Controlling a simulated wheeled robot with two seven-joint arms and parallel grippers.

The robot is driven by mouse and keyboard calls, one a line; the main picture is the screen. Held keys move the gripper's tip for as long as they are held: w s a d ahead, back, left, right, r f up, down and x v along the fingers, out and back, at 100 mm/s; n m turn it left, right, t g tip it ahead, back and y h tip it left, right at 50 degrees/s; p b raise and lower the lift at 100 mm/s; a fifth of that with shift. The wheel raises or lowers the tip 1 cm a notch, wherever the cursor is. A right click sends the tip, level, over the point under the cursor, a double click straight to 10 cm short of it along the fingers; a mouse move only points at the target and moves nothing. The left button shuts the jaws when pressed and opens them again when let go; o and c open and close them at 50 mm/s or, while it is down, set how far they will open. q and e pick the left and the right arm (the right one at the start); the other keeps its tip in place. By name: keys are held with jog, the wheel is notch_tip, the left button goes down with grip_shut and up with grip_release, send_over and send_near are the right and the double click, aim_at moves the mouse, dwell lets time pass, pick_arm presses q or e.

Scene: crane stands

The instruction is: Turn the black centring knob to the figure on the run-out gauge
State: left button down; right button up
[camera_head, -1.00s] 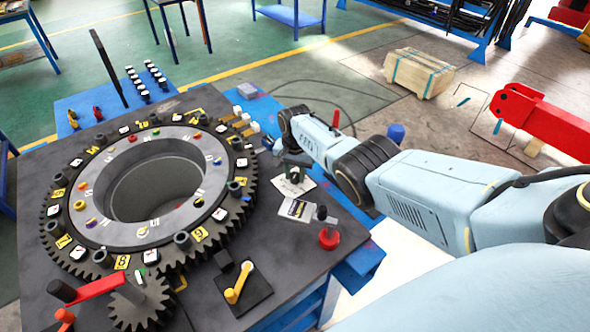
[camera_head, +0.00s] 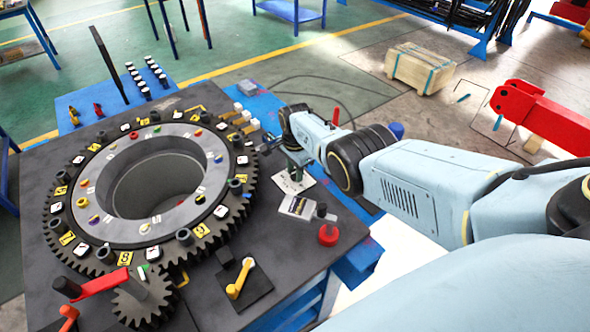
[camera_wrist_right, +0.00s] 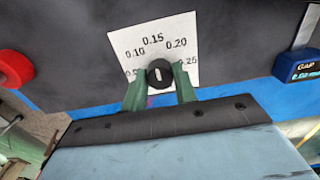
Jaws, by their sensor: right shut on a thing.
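The black centring knob (camera_wrist_right: 159,74) stands on a white dial card (camera_wrist_right: 125,28) in the right wrist view. A white line on the knob points up the picture, roughly toward 0.15. The card reads 0.10, 0.15, 0.20 and 0.25, with another figure at the left partly hidden. My right gripper (camera_wrist_right: 160,88) has its green fingers on either side of the knob, shut on it. I cannot identify the run-out gauge. My left gripper is out of view.
A blue block with a small white label (camera_wrist_right: 298,66) and a red round part (camera_wrist_right: 12,68) flank the card. A large toothed ring (camera_head: 235,205) fills the bench's left side.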

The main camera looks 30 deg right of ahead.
jog(key=shift+d, duration=0.1)
dwell(0.3)
jog(key=o, duration=1)
jog(key=shift+c, duration=0.2)
jog(key=shift+r, duration=0.1)
notch_tip(320, 180, up, 6)
jog(key=p, duration=0.4)
jog(key=shift+r+p, duration=0.15)
jog(key=shift+p, duration=0.15)
notch_tip(320, 180, up, 7)
jog(key=p, duration=0.1)
